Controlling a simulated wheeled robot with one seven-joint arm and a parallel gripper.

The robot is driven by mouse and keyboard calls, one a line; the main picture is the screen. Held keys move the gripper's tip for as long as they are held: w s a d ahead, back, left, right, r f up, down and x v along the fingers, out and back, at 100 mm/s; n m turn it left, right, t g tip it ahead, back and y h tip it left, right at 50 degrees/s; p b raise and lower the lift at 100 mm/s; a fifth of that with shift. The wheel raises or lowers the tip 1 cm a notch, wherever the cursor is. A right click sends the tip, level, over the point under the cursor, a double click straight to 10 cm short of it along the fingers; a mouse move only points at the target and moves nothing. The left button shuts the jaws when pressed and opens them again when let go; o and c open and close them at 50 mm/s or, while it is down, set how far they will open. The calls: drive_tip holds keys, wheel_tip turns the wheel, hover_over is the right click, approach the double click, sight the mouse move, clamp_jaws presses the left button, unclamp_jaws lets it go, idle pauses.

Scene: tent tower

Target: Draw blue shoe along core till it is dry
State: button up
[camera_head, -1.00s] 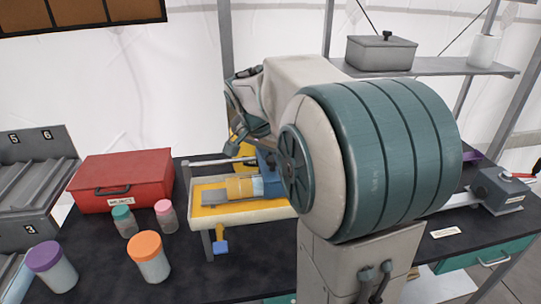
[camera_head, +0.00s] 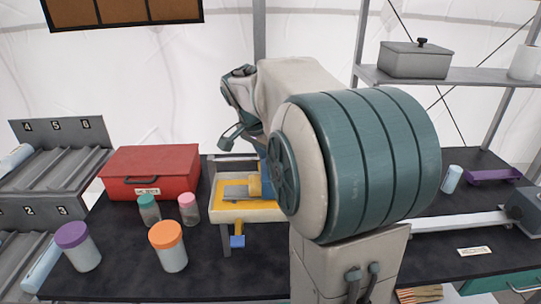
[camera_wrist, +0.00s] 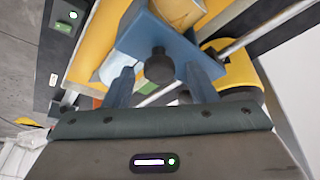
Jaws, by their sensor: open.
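The blue shoe (camera_wrist: 160,45) fills the upper middle of the wrist view, with a dark round knob on its near face. My gripper (camera_wrist: 160,80) is open, with its two fingers on either side of the knob; I cannot tell whether they touch the shoe. The core (camera_wrist: 179,11) shows as a tan cylinder behind the shoe, with a pale, shiny stretch to its left. In the head view, the tan end of the core (camera_head: 254,186) lies over a yellow-topped tray (camera_head: 245,213). A sliver of blue beside it is mostly hidden by my arm, which also hides my gripper.
A red box (camera_head: 150,172) and several lidded jars, including an orange-topped one (camera_head: 168,247), stand left of the tray. A grey rack (camera_head: 62,160) is at far left. A metal rail (camera_head: 460,221) runs on the right, below a shelf with a grey lidded box (camera_head: 416,60).

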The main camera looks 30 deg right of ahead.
drive_tip(key=v, duration=1.4)
drive_tip(key=shift+b, duration=0.35)
drive_tip(key=shift+d, duration=0.1)
idle(0.5)
